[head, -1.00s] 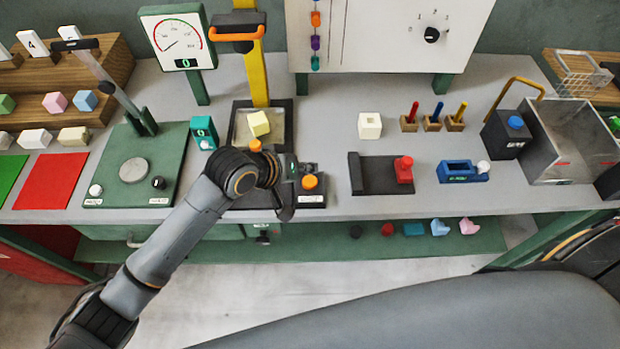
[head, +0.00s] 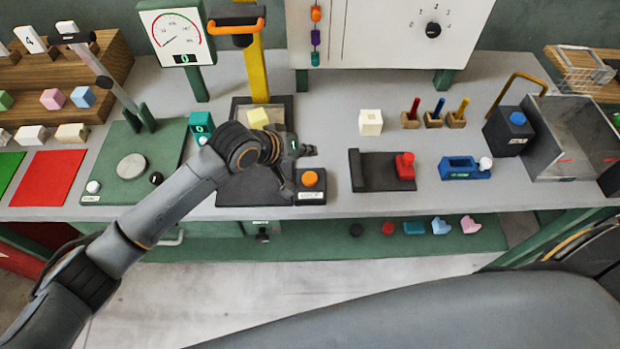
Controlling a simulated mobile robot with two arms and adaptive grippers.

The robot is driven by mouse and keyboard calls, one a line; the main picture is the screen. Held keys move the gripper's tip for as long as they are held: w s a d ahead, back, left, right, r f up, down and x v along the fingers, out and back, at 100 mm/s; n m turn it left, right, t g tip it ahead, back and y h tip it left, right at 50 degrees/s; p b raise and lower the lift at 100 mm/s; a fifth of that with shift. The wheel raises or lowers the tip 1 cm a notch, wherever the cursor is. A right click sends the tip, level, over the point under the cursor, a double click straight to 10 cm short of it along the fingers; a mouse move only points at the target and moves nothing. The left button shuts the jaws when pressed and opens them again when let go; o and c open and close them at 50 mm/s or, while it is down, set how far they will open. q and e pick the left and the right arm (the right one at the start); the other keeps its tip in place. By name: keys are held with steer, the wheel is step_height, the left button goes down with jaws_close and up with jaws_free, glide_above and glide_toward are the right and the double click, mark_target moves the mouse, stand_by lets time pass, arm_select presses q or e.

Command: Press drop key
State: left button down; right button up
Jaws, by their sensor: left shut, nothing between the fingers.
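An orange push button (head: 310,179) sits on a small dark box with a white label at the front edge of the bench; the label is too small to read. I cannot tell from the lettering whether this is the drop key. My left gripper (head: 294,165) is just left of and behind this button, seen from above, shut and empty. I see no contact with the button. The yellow press column (head: 257,75) with its orange handle (head: 236,27) stands behind, with a pale yellow foam block (head: 258,118) on its base. My right gripper is out of view.
A dark stand with a red knob (head: 404,160) is right of the orange button. A green plate (head: 112,152) with a lever post is on the left. My left forearm covers part of the bench.

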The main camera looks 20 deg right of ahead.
arm_select(q)
steer(key=b, duration=0.6)
glide_above(307, 179)
step_height(307, 179, down, 6)
steer(key=shift+r, duration=0.15)
steer(key=shift+f, duration=0.85)
steer(key=shift+f, duration=0.2)
steer(key=shift+f, duration=0.25)
